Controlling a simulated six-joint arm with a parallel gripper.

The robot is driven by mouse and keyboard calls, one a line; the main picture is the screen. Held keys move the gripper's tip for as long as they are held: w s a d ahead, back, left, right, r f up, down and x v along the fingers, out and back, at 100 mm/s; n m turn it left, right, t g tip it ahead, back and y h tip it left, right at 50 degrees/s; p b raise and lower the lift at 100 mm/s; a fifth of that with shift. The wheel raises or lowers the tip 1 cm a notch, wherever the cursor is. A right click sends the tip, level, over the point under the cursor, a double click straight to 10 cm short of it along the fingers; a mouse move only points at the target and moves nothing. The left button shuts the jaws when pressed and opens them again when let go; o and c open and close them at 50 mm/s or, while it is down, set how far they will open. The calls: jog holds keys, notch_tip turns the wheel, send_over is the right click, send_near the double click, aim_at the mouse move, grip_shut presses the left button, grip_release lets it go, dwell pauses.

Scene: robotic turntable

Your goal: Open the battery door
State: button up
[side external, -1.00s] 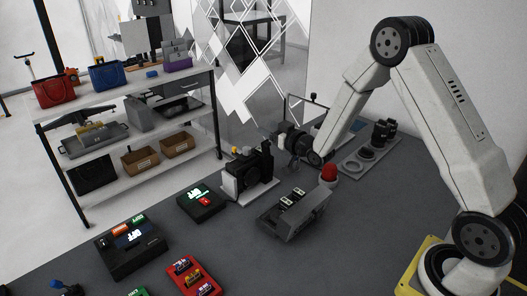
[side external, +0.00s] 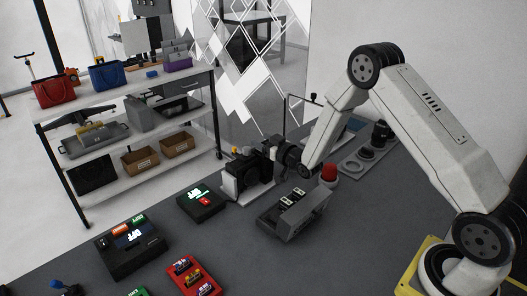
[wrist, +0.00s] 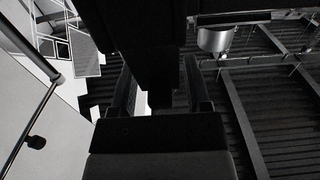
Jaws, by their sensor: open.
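A black camera-like device (side external: 250,176) stands upright on a light base on the dark table, with a small yellow part on top. I cannot make out a battery door on it. My gripper (side external: 268,153) is at the device's upper right side, level with it and partly overlapping it in the side view; I cannot tell if they touch. In the wrist view my gripper (wrist: 160,88) shows two dark fingers spread apart. A large dark body (wrist: 148,35) fills the space above and between them, probably the device. No held object can be made out.
A grey holder (side external: 296,213) with light battery-like blocks sits in front of the device. A red dome (side external: 329,173) stands right of it. A black box with a lit display (side external: 202,203) is at left. A grey tray (side external: 357,164) holds dark round parts behind.

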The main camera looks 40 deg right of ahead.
jog(key=shift+c, duration=0.2)
grip_shut()
jog(key=shift+s, duration=0.1)
jog(key=shift+s+t, duration=0.25)
jog(key=shift+t, duration=0.55)
jog(key=shift+r, duration=0.1)
jog(key=shift+o, duration=0.2)
grip_release()
